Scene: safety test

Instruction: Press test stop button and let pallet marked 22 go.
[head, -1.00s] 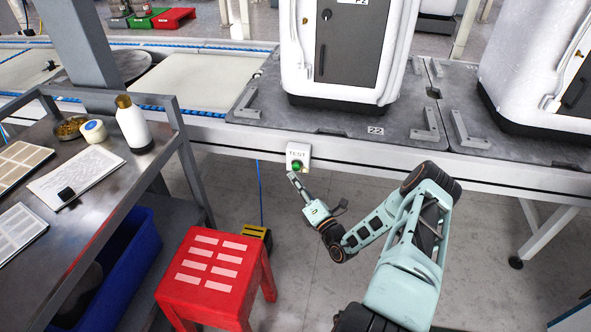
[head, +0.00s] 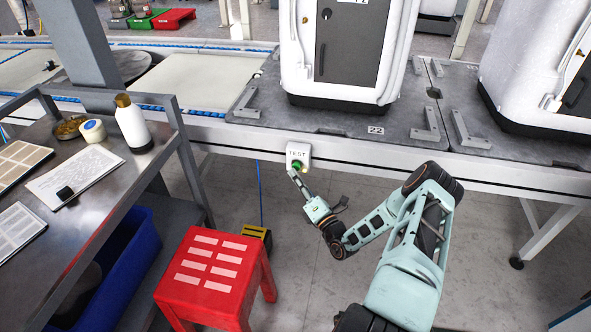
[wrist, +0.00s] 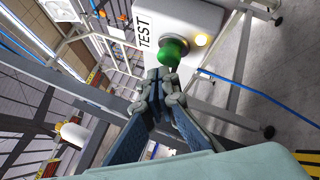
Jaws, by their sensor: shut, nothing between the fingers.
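The test stop box (head: 299,152) is white, marked TEST, and is fixed to the conveyor's front rail. Its green button (head: 297,165) faces me, and it also shows in the wrist view (wrist: 173,54). My gripper (head: 296,174) is shut and empty. Its fingertips are at the lower edge of the button; in the wrist view they overlap that edge, and I cannot tell whether they touch it. The pallet marked 22 (head: 340,125) is a dark plate on the conveyor, carrying a white cabinet (head: 300,60).
Another pallet with a white machine (head: 520,80) stands to the right. A red stool (head: 213,270) stands left of my arm, with a yellow and black item (head: 257,235) behind it. A metal cart (head: 100,215) holding a white bottle (head: 133,127) is at the left.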

